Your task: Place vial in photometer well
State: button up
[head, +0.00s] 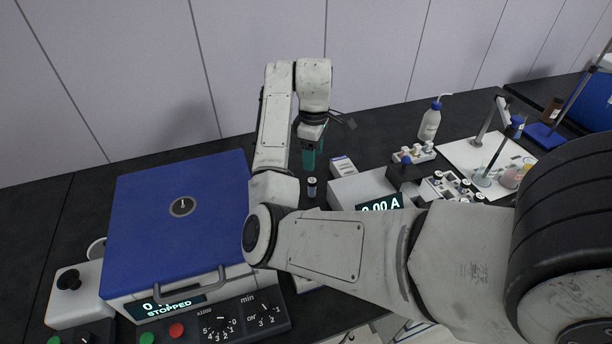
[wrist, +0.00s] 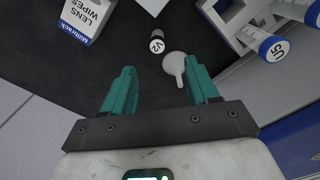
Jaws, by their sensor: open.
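A small dark-capped vial (head: 311,188) stands upright on the black bench, left of the photometer. In the wrist view the vial (wrist: 157,41) shows from above with "V2" on it, just beyond my fingertips. My gripper (head: 313,153) has teal fingers and hangs above the vial, pointing down. In the wrist view my gripper (wrist: 161,80) is open and empty, with the vial apart from both fingers. The photometer (head: 352,187) is a white box whose display (head: 379,204) reads "0.00 A". My forearm covers part of it, and I cannot make out its well.
A lens wipes box (wrist: 86,18) stands beside the vial. A pale round piece with a handle (wrist: 174,64) lies near the right finger. A rack with blue-capped tubes (wrist: 270,47) is to the right. The blue-lidded centrifuge (head: 150,210) stands at left.

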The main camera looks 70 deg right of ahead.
aim_at(313, 180)
jog(key=shift+w+d+f, duration=0.15)
jog(key=shift+f, duration=0.15)
notch_tip(313, 180, down, 10)
jog(key=shift+d+f+p, duration=0.1)
jog(key=shift+p, duration=0.75)
jog(key=shift+c, duration=0.2)
grip_shut()
